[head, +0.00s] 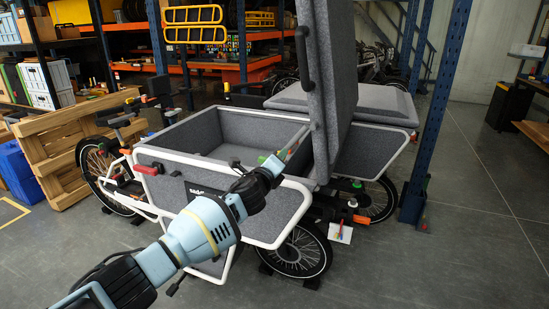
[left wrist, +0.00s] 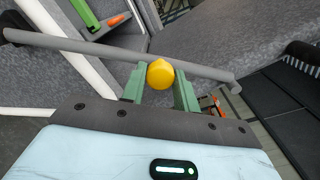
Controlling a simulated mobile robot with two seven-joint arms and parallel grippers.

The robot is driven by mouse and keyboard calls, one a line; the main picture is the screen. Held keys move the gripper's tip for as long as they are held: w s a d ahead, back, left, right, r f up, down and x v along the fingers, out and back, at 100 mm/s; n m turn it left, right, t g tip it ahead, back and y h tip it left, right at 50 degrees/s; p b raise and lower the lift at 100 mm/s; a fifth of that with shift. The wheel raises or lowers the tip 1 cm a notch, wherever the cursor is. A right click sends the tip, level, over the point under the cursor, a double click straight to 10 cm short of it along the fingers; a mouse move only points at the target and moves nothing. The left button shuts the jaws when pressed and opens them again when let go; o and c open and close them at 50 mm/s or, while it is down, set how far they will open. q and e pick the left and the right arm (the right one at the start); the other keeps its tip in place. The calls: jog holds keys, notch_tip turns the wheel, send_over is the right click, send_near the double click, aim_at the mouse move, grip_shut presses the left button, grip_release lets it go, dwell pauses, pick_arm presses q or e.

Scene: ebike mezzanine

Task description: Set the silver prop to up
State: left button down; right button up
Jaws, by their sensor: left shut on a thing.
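The silver prop is a thin grey rod (left wrist: 85,47) that runs across the left wrist view, tilted down to the right. It has a yellow knob (left wrist: 160,74). My left gripper (left wrist: 160,86) has its green fingers on either side of this knob and is shut on it. In the head view the left gripper (head: 279,163) is at the right end of the open grey cargo box (head: 185,132), by the foot of the raised lid (head: 336,85). The rod (head: 297,146) shows there only as a short slanted piece. The lid stands nearly upright. My right gripper is not in view.
A second grey cargo box with a closed lid (head: 345,103) stands just behind the raised lid. A blue post (head: 433,110) is to its right. A wooden pallet (head: 60,150) leans at the left.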

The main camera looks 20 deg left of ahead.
pick_arm(q)
jog(key=shift+d+f, duration=0.1)
jog(key=shift+d, duration=0.1)
jog(key=c, duration=1.1)
grip_release()
jog(key=shift+o, duration=0.2)
jog(key=shift+s, duration=0.1)
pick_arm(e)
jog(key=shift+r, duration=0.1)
pick_arm(q)
jog(key=s+p, duration=0.2)
jog(key=s, duration=0.5)
jog(key=shift+s+a, duration=0.35)
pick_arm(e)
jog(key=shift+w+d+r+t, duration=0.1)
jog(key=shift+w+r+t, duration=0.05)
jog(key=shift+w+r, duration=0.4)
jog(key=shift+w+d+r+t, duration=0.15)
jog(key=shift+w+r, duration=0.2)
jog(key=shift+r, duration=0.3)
